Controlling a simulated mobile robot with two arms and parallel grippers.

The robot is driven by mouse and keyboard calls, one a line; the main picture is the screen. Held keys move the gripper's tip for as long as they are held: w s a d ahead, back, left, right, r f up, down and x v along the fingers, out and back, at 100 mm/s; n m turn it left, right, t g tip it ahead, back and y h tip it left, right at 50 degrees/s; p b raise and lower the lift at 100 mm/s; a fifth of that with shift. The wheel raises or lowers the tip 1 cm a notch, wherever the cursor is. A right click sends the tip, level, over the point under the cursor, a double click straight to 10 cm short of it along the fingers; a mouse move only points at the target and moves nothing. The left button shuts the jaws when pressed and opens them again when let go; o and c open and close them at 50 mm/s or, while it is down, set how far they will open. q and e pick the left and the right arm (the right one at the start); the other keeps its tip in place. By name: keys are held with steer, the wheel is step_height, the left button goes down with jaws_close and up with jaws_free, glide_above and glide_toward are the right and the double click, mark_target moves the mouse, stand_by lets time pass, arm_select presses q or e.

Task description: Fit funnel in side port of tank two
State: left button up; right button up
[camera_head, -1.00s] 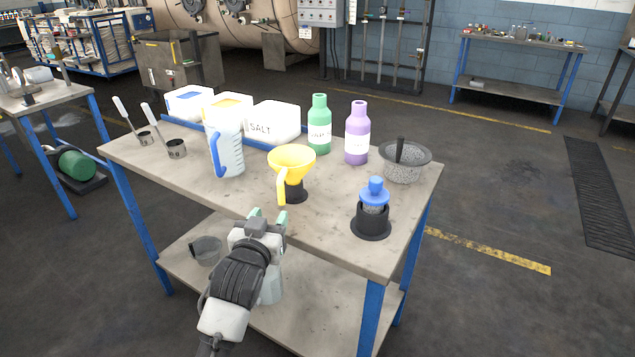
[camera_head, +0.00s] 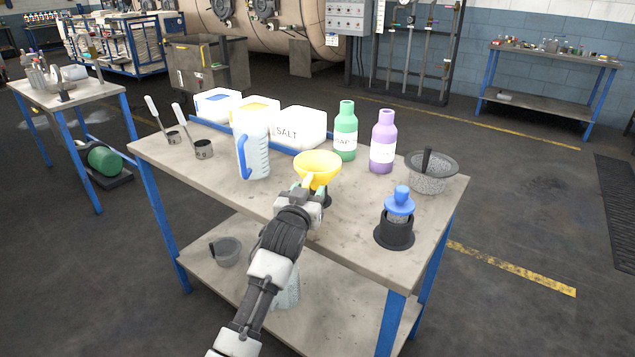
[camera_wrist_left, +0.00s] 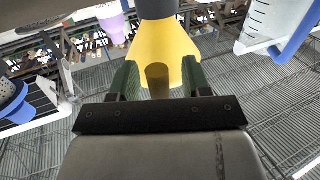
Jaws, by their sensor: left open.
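The yellow funnel (camera_head: 318,163) stands in a black holder (camera_head: 326,200) near the front edge of the workbench, its wide mouth up. My left gripper (camera_head: 307,188) is at the funnel's near side, partly covering it and the holder. In the left wrist view, the open fingers (camera_wrist_left: 158,82) stand on either side of the funnel's handle (camera_wrist_left: 157,78), with the yellow body (camera_wrist_left: 165,45) just beyond. Contact with the handle cannot be told. A large tan tank (camera_head: 290,35) lies at the back; its number is not readable. My right gripper does not show.
The workbench (camera_head: 225,190) also holds a clear jug (camera_head: 256,150), white containers (camera_head: 303,125), green (camera_head: 345,135) and purple (camera_head: 382,145) bottles, a speckled bowl (camera_head: 430,180) and a blue-topped item (camera_head: 399,202) in a black holder. A grey cart (camera_head: 205,65) stands before the tank.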

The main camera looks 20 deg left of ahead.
arm_select(q)
jaws_close()
steer(key=shift+r, duration=0.2)
stand_by(0.3)
